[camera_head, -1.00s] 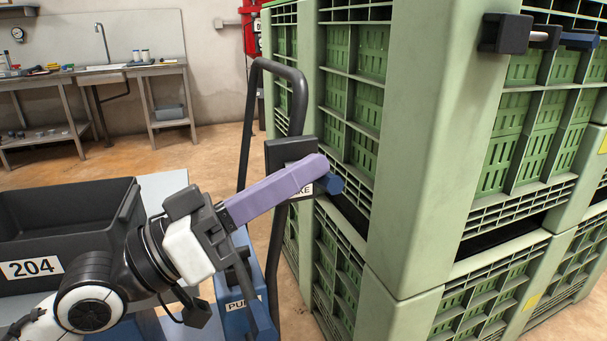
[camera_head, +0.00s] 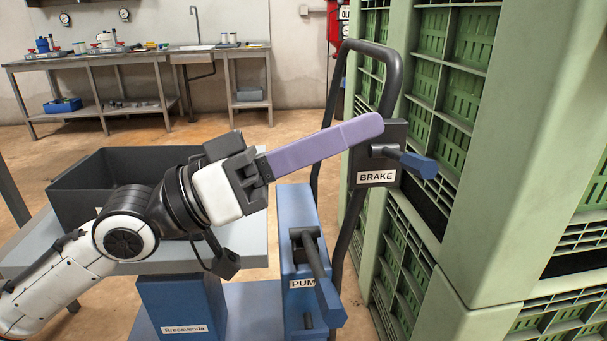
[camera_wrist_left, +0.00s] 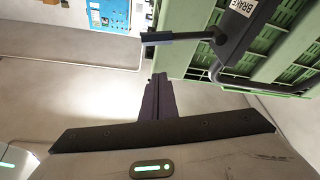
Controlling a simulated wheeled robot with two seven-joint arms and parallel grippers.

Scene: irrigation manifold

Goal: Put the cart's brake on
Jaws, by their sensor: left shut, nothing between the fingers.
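The brake lever (camera_head: 410,162) has a blue grip and a dark pivot. It sticks out to the right from a black plate labelled BRAKE (camera_head: 376,177) on the cart's dark handle frame (camera_head: 338,100). My left gripper (camera_head: 372,128) is shut and empty, its purple fingers together. In the head view its tips overlap the plate's upper part, just above and left of the lever. In the left wrist view the lever (camera_wrist_left: 172,38) lies beyond the fingertips (camera_wrist_left: 159,80), with a visible gap. My right gripper is not in view.
Stacked green crates (camera_head: 480,200) stand close behind and right of the lever. A blue pump (camera_head: 298,230) with its own lever (camera_head: 318,270) is below. A dark bin (camera_head: 90,172) sits on the grey cart top (camera_head: 245,240) at left. A workbench (camera_head: 130,60) stands far back.

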